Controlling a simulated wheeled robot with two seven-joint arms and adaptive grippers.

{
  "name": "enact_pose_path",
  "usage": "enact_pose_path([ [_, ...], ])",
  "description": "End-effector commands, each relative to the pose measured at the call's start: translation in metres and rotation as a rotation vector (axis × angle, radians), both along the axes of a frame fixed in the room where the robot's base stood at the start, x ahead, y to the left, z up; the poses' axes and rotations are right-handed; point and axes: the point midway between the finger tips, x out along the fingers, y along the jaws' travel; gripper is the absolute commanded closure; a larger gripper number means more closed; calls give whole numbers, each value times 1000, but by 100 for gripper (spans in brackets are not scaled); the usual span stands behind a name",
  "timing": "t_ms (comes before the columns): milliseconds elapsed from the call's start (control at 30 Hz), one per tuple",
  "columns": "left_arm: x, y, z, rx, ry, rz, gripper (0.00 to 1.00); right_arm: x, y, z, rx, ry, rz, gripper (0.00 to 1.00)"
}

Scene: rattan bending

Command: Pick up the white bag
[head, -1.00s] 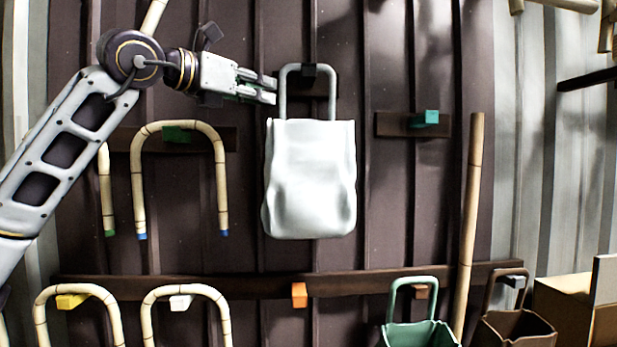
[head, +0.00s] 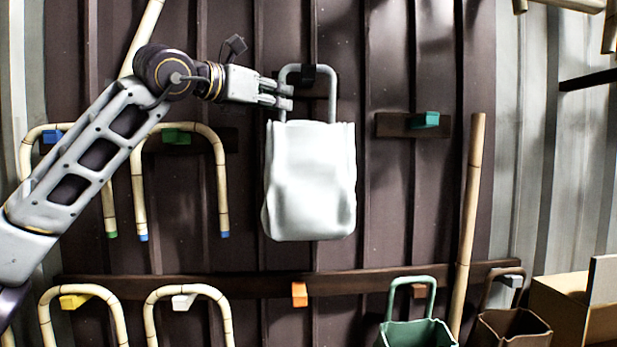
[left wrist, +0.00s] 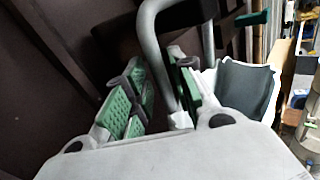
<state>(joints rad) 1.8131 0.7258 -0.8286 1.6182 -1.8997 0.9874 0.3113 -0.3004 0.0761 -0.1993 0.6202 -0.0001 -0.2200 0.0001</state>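The white bag (head: 308,185) hangs upright by its grey loop handle (head: 332,95) from a dark hook (head: 308,74) on the brown panelled wall. My left gripper (head: 287,96) is at the left leg of the handle, just above the bag's top edge. In the left wrist view, the fingers with green pads (left wrist: 160,98) are apart. The grey handle (left wrist: 160,50) passes between them, with a visible gap on the left pad's side. Whether the right pad touches the handle I cannot tell. My right gripper is not in view.
Bent rattan loops (head: 221,180) hang to the left, behind my left arm. An empty teal hook (head: 425,119) is to the right. A green bag (head: 418,334) and a brown bag (head: 512,326) hang low right, beside a leaning pole (head: 468,220). A cardboard box (head: 560,305) is far right.

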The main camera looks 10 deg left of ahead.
Motion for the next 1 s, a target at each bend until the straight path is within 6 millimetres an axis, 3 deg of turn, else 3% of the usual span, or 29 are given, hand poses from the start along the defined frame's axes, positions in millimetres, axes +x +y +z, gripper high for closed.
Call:
enact_pose_path([
  [600,6,-4,0,-1,-1,0,75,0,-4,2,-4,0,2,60],
  [800,6,-4,0,-1,-1,0,100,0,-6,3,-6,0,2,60],
  [1000,6,-4,0,-1,-1,0,100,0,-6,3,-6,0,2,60],
])
